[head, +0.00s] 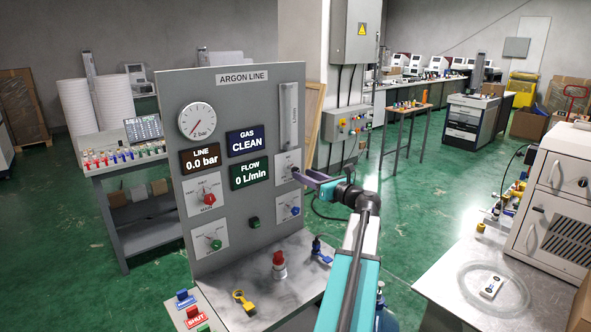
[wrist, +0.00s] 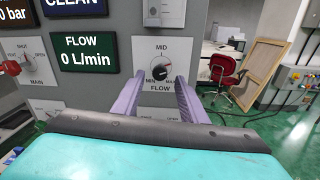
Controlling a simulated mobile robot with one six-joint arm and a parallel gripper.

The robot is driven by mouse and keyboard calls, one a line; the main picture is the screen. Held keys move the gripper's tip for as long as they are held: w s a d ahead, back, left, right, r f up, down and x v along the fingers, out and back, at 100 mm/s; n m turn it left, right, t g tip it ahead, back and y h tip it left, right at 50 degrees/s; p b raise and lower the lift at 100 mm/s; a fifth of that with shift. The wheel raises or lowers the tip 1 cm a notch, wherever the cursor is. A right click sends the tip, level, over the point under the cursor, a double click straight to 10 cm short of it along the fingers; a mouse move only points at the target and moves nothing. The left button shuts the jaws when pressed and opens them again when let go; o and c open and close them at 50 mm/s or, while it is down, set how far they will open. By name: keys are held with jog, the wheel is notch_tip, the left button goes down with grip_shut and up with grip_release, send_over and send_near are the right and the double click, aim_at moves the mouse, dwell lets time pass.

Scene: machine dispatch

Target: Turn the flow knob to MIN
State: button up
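The flow knob (wrist: 159,73) is a small dark round knob on a white plate (wrist: 166,60) marked MID on top, MIN at lower left, MAX at lower right and FLOW below. Its pointer is too small to read surely. My gripper (wrist: 159,84) is open, with its two purple fingers apart, one on each side of the knob; I cannot tell if they touch it. In the head view my gripper (head: 298,174) reaches the plate at the panel's right edge and partly hides the knob. The FLOW display (head: 249,172) reads 0 L/min.
The grey ARGON LINE panel (head: 239,110) also carries a red MAIN knob (head: 209,199), a green knob (head: 216,244), a blue knob (head: 295,210) and a gauge (head: 197,120). A red-topped knob (head: 279,262) and a yellow tag (head: 243,300) sit on the ledge below.

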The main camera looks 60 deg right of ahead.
aim_at(293, 169)
jog(key=shift+p+x, duration=0.65)
jog(key=shift+x, duration=2.15)
grip_shut()
